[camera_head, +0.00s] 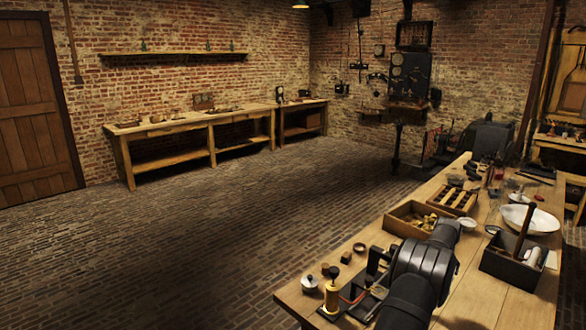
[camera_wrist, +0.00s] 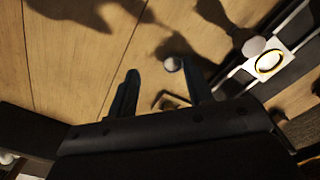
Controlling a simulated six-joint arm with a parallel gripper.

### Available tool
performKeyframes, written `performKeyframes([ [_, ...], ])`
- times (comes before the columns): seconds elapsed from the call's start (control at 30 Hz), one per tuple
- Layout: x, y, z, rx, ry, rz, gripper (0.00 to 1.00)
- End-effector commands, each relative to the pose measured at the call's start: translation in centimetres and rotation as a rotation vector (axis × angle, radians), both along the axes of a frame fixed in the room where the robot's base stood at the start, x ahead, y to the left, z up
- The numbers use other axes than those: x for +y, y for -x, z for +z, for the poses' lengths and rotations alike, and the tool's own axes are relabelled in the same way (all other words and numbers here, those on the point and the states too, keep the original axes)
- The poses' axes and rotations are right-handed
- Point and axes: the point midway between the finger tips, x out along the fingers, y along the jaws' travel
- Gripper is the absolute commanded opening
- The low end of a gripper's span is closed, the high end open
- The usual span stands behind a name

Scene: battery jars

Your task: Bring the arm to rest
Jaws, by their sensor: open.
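My gripper (camera_wrist: 157,68) shows in the wrist view with its two dark fingers spread apart. No object is held between them. Bare wooden tabletop (camera_wrist: 75,60) lies beyond the fingers, with dark shadows on it. A small whitish round piece (camera_wrist: 172,64) lies beyond the gap, near the right fingertip. A small square-edged piece (camera_wrist: 172,102) shows between the fingers, partly hidden by the gripper body.
Beside my arm are a lidded jar (camera_head: 310,283) and a brass cylinder (camera_head: 332,295). A wooden box (camera_head: 400,222), a white dish (camera_head: 530,219) and a black tote (camera_head: 500,265) stand farther along. A yellow-ringed white part (camera_wrist: 270,62) is right of the fingers.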

Motion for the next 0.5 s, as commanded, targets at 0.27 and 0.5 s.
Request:
performKeyframes([
  [0.27,-2.1,4.4,3.0,-0.001,0.000,-0.003,0.47],
  [0.5,-3.7,8.1,5.4,0.000,0.000,-0.002,0.47],
])
